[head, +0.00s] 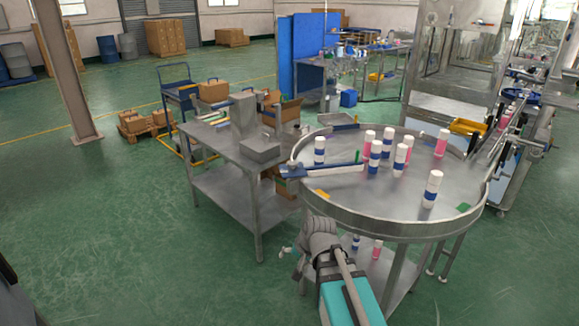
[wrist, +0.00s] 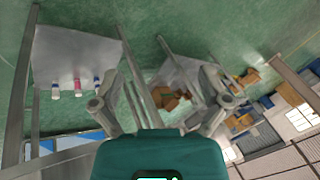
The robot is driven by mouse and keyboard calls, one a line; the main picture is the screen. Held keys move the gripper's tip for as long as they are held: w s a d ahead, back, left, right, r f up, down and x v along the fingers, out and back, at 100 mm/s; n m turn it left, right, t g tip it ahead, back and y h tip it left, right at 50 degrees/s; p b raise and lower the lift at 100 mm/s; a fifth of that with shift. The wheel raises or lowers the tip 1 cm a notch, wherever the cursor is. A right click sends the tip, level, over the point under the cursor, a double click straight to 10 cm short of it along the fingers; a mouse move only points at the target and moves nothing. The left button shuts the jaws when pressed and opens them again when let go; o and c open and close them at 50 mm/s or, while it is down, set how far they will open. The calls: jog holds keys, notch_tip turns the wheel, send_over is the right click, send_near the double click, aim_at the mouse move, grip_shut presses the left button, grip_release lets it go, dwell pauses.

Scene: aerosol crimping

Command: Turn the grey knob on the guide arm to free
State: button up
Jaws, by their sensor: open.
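The guide arm (head: 335,170) is a blue and white bar at the left rim of the round table in the head view. A small grey part at its blue left end (head: 291,163) looks like the knob; it is too small to tell which way it is turned. My gripper (wrist: 155,100) is open and empty in the wrist view, its two grey fingers spread apart. It is low, beside the tables, and apart from the guide arm. The guide arm and knob cannot be made out in the wrist view.
The round table (head: 400,222) holds several white, blue and pink bottles. A steel side table (head: 215,140) with grey blocks stands to its left. Bottles (wrist: 78,88) on a lower shelf show in the wrist view. Green floor (head: 120,220) is free at the left.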

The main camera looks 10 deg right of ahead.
jog(key=w+a+r+m+t+y+b, duration=0.1)
jog(key=w+a+r+m+t, duration=0.15)
jog(key=w, duration=0.25)
jog(key=w+a+r+m+t+y, duration=0.1)
jog(key=w+m+t+y, duration=0.1)
jog(key=w+m, duration=0.2)
jog(key=m+t+h+b, duration=0.4)
jog(key=m+t+h, duration=0.5)
jog(key=m, duration=1.7)
send_near(293, 165)
jog(key=shift+s+d+f+t+y, duration=0.15)
jog(key=shift+s+t+y, duration=0.05)
jog(key=shift+s+y, duration=0.2)
jog(key=shift+s+d+f+t+y, duration=0.2)
jog(key=shift+s+y, duration=0.1)
jog(key=shift+s, duration=0.2)
jog(key=shift+w, duration=0.15)
jog(key=w, duration=0.9)
jog(key=w+d, duration=0.1)
jog(key=w, duration=0.3)
jog(key=shift+w, duration=0.25)
